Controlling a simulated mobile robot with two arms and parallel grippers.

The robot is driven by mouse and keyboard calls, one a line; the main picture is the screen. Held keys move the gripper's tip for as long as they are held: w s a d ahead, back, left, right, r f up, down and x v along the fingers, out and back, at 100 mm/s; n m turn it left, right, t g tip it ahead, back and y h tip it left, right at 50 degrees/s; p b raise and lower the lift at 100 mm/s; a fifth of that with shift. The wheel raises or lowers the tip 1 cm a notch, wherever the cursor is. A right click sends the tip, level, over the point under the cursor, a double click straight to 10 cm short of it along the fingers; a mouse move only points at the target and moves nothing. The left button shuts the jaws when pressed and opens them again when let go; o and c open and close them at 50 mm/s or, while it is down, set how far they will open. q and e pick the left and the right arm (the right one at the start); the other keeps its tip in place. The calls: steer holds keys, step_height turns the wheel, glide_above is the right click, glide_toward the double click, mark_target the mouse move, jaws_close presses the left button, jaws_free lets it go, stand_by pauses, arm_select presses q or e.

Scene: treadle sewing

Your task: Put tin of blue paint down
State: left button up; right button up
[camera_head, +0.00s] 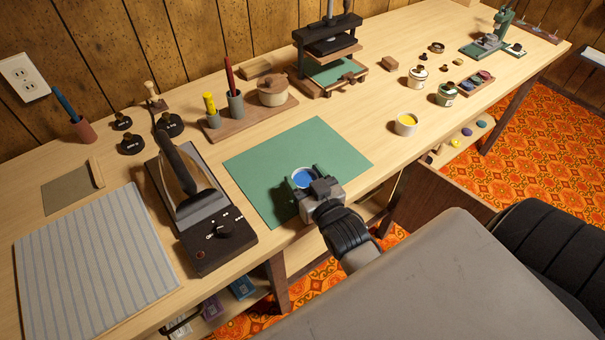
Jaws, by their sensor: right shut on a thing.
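The tin of blue paint (304,177) is a small open tin with blue inside, above or on the green mat (262,168). My right gripper (307,184) is shut on the tin, reaching in from the lower right near the mat's front edge. The tin looks upright. The gripper hides its near side and base, so I cannot tell whether it touches the mat. My left gripper is not in view.
A tin of yellow paint (406,124) stands right of the mat. A black iron-like device (212,222) and a striped pad (95,270) lie to the left. A small press (328,55) stands behind. The mat's left and back parts are clear.

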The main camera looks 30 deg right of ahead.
steer(key=shift+w, duration=0.7)
steer(key=shift+s, duration=0.1)
steer(key=shift+f, duration=0.1)
steer(key=o, duration=0.6)
steer(key=shift+f, duration=0.2)
steer(key=o, duration=0.5)
steer(key=shift+c, duration=0.2)
steer(key=shift+r, duration=0.1)
